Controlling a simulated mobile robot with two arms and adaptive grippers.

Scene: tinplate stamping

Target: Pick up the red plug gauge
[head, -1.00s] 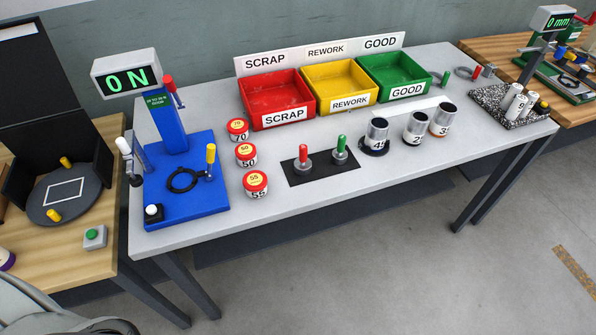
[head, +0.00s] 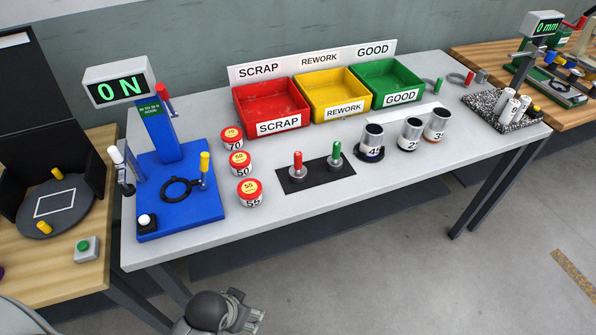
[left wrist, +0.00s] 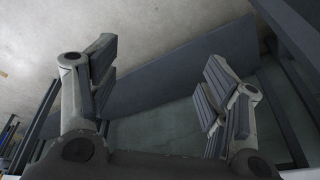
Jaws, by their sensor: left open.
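The red plug gauge (head: 298,164) stands upright on a black mat (head: 291,186) in the middle of the table, its red handle pointing up from a grey metal base. A green plug gauge (head: 336,155) stands beside it on the same mat, to the right. My left gripper (head: 252,315) is at the bottom of the head view, in front of the table and away from both gauges. In the left wrist view my left gripper (left wrist: 158,95) has its fingers wide apart with nothing between them. My right gripper is not in view.
Several red-lidded cans (head: 249,193) stand left of the mat, and metal cylinders (head: 372,142) right of it. A blue fixture (head: 186,215) is at the table's left end. Red (head: 240,108), yellow (head: 307,106) and green (head: 377,88) bins line the back. The table's front strip is clear.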

